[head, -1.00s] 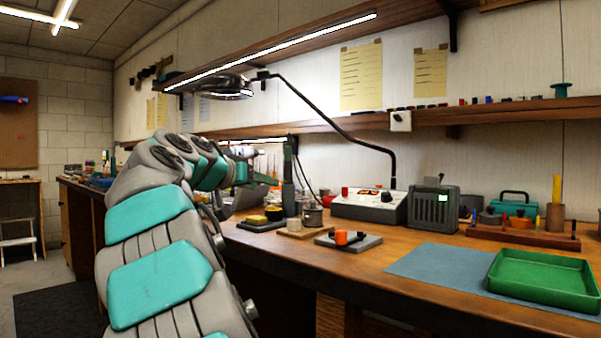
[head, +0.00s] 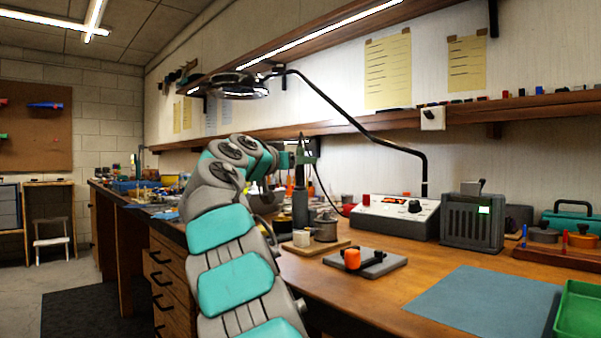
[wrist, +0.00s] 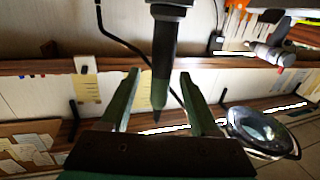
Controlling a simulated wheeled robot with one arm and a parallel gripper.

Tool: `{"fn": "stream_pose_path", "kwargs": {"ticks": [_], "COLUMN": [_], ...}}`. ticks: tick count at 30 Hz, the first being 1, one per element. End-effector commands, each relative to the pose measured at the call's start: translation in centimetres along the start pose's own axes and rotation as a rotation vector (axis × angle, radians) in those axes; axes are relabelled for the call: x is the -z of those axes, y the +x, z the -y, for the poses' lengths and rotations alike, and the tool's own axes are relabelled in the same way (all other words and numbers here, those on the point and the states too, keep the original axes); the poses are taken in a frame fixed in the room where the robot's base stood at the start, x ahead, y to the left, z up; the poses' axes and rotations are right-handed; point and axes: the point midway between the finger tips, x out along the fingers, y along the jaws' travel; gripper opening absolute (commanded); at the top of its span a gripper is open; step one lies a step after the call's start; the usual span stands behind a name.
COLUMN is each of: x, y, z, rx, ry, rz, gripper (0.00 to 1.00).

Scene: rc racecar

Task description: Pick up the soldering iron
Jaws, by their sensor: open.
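The soldering iron (wrist: 160,90) shows in the wrist view as a dark and green tapered handle. It lies between the two green fingers of my gripper (wrist: 159,76). The fingers are open, with a gap visible on each side of it. A thicker dark cylinder continues from it at the top of that picture. In the head view my gripper (head: 306,152) is at the end of my arm, above a dark upright holder (head: 300,207) on the bench. The iron is small there and partly hidden by my gripper.
The bench holds a metal cup (head: 325,228), a grey pad with an orange item (head: 352,258), a white control unit (head: 395,217), a dark box (head: 472,225) and a blue mat (head: 485,305). A lamp (head: 240,86) hangs above my arm. The mat is bare.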

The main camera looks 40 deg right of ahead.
Motion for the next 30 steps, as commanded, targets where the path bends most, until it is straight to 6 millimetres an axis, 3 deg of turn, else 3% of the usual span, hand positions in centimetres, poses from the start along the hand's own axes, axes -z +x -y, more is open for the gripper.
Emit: {"fn": "stream_pose_path", "kwargs": {"ticks": [6,14,30], "x": [-0.3,-0.3,-0.4], "y": [3.0,3.4,3.4], "z": [0.1,0.1,0.1], "rx": [-0.001,-0.001,-0.001], "ry": [-0.001,-0.001,-0.001], "rz": [0.003,0.001,0.001], "gripper": [0.63,0.63,0.04]}}
